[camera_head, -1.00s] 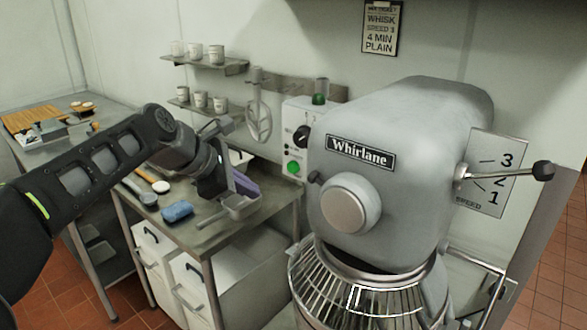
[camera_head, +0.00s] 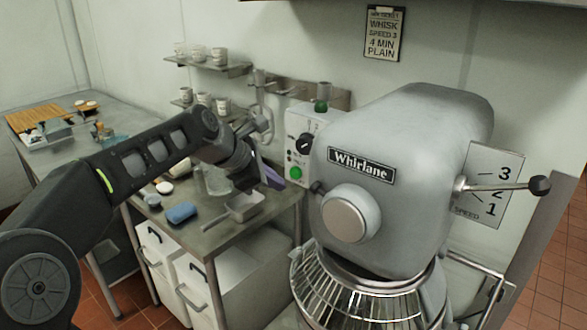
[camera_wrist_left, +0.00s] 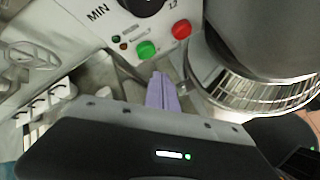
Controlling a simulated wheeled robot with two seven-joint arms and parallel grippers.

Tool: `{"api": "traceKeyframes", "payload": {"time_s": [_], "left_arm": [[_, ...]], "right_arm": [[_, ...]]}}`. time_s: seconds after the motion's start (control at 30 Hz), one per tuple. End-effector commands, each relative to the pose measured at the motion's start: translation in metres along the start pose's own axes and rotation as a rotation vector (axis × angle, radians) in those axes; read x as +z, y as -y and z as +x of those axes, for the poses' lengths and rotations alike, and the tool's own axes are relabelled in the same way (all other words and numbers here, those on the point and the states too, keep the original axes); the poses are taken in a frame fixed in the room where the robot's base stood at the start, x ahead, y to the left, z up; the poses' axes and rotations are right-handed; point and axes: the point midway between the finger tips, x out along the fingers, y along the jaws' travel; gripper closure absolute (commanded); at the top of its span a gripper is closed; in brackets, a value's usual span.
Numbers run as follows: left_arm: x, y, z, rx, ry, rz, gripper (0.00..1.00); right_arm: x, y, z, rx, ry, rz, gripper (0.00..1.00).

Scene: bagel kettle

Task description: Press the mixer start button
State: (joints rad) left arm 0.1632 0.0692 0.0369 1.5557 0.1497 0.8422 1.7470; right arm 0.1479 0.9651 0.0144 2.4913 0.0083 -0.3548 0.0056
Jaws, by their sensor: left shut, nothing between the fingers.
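The green start button (camera_head: 296,173) is on the front of the pale control box (camera_head: 325,128), left of the grey Whirlane mixer (camera_head: 400,175). In the left wrist view the green button (camera_wrist_left: 146,50) sits beside a red button (camera_wrist_left: 181,29), below a black dial (camera_wrist_left: 140,5). My left gripper (camera_head: 275,178) is shut and empty, its purple fingers just left of the button in the head view. In the left wrist view the gripper's fingertips (camera_wrist_left: 161,78) show just below the green button, apparently apart from it. My right gripper is not in view.
The mixer's wire bowl guard (camera_head: 365,292) stands close right of the box. A steel table (camera_head: 225,240) below holds a scoop (camera_head: 240,208) and a blue sponge (camera_head: 181,213). Cups stand on wall shelves (camera_head: 215,68). A speed lever (camera_head: 505,187) sticks out on the mixer's right.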

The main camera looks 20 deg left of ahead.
Motion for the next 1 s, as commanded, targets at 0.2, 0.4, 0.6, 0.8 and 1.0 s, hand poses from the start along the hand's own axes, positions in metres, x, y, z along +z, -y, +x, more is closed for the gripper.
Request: {"api": "traceKeyframes", "payload": {"time_s": [0.2,0.4,0.6,0.8,1.0], "left_arm": [[0.010,-0.009,0.009,0.000,0.000,0.001,1.00],[0.010,-0.009,0.013,0.000,0.000,0.001,1.00],[0.010,-0.009,0.012,0.000,0.000,0.001,1.00],[0.010,-0.009,0.012,0.000,0.000,0.001,1.00],[0.010,-0.009,0.012,0.000,0.000,0.001,1.00]], "right_arm": [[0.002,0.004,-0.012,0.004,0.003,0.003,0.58],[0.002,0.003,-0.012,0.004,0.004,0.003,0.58],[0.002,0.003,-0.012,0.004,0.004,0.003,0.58],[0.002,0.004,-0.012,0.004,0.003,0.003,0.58],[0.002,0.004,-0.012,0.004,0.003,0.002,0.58]]}}
